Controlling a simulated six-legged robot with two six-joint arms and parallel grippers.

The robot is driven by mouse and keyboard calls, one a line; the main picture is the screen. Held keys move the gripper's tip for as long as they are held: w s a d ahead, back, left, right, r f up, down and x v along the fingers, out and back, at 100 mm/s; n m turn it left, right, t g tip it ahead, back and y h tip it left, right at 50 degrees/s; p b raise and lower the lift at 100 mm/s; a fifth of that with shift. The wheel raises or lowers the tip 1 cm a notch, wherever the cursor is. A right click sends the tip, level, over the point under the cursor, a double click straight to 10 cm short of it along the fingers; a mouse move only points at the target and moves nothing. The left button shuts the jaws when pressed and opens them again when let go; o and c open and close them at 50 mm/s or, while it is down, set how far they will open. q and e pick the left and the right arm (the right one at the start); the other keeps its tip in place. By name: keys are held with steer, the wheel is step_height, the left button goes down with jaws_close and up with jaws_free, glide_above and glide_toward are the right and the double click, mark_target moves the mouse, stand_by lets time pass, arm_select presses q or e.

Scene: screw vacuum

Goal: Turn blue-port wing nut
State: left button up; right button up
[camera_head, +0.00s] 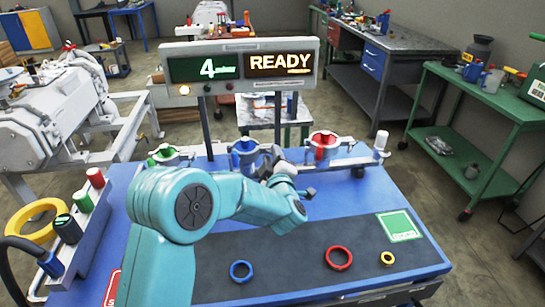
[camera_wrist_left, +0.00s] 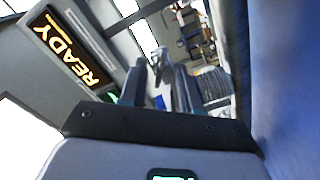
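The blue port (camera_head: 246,155) stands at the back of the blue bench, between a green port (camera_head: 165,154) on its left and a red port (camera_head: 323,146) on its right. My teal left arm reaches across the bench. My left gripper (camera_head: 279,160) is just right of the blue port, close to its clamp. The wing nut cannot be made out clearly behind the gripper. In the left wrist view the two dark fingers of my left gripper (camera_wrist_left: 160,85) stand apart, with a small grey metal part near their tips. Whether they touch it cannot be told. My right gripper is not in view.
A display (camera_head: 240,68) reading 4 and READY stands behind the ports. Blue (camera_head: 241,279), red (camera_head: 327,258) and yellow (camera_head: 381,258) rings lie on the dark mat (camera_head: 295,250). A rack of coloured handles (camera_head: 82,222) is at the left.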

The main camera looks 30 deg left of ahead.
arm_select(q)
steer(key=shift+s, duration=0.1)
jaws_close()
steer(key=shift+m, duration=0.4)
steer(key=m+p, duration=0.1)
steer(key=m, duration=0.4)
steer(key=m+p, duration=0.1)
steer(key=m, duration=0.4)
steer(key=m+p, duration=0.1)
steer(key=m, duration=0.4)
steer(key=shift+w+d+r+m, duration=0.1)
steer(key=shift+w+d+m, duration=0.1)
steer(key=shift+d+m, duration=0.1)
jaws_free()
